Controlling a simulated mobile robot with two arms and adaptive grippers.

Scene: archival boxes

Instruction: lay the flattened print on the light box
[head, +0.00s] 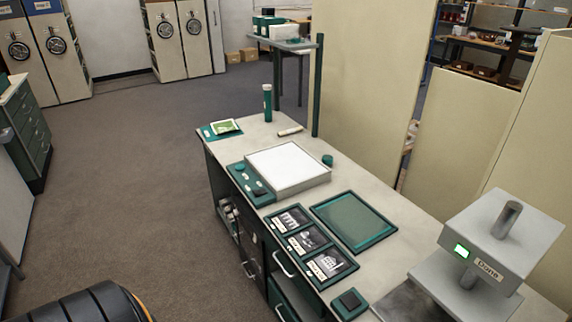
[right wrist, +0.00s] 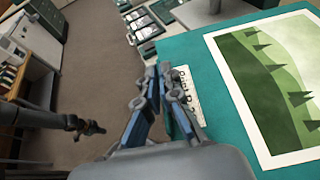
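The light box (head: 288,165) lies on the long counter in the head view, its white top bare. A green landscape print with a pale border (right wrist: 275,85) lies face up on a teal board (right wrist: 225,110) in the right wrist view. A strip with holes (right wrist: 187,90) is beside it. My right gripper (right wrist: 158,78) is at the board's left edge, fingers close together; whether they pinch the edge is unclear. My left gripper (right wrist: 95,128) seems to show dark at the left, away from the board. Neither gripper shows in the head view.
A small green picture on a teal mat (head: 225,127) is at the counter's far end; I cannot tell if it is the same print. A green tray (head: 353,222), framed photos (head: 305,240) and a grey press reading "Done" (head: 488,250) stand nearer. Open floor lies left.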

